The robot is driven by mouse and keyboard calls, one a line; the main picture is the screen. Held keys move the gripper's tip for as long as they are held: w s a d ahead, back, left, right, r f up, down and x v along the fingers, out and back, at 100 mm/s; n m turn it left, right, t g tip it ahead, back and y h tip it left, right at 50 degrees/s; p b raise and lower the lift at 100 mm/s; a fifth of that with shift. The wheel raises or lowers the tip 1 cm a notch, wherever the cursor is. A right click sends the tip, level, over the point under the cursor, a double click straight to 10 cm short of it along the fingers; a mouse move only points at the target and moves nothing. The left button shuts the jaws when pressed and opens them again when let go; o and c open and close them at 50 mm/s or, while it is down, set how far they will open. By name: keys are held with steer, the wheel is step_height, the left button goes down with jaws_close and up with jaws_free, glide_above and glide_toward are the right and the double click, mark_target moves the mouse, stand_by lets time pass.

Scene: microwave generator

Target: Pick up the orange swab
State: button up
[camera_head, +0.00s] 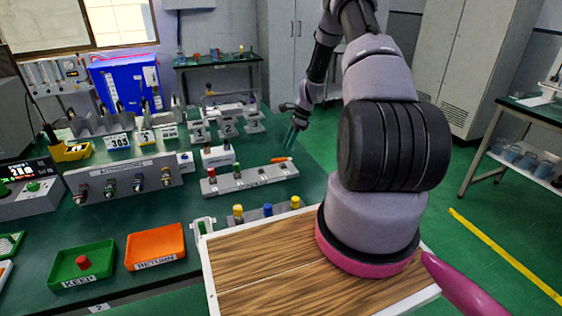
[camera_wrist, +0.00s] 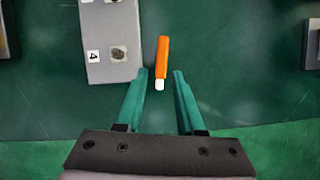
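The orange swab (camera_wrist: 163,57) lies on the green tabletop, beside the right end of a grey block and apart from it in the wrist view. It is an orange stick with a white tip pointing toward my gripper. In the head view the orange swab (camera_head: 279,160) is small, at the right end of the grey block. My gripper (camera_wrist: 162,75) is open, with its two green fingers on either side of the swab's white end and a gap on each side. In the head view my gripper (camera_head: 290,136) is above the table's right edge. Its height above the swab is unclear.
The grey block (camera_wrist: 109,40) with sockets stands close left of the swab. A second grey rack (camera_head: 265,215) with coloured caps is nearer. An orange tray (camera_head: 155,247) and a green tray (camera_head: 82,273) sit front left. The table's right edge is close; green floor lies beyond.

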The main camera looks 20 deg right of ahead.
mark_target(283, 158)
steer(key=shift+x, duration=2.8)
steer(key=shift+w+d, duration=0.1)
steer(key=shift+d, duration=0.1)
jaws_close()
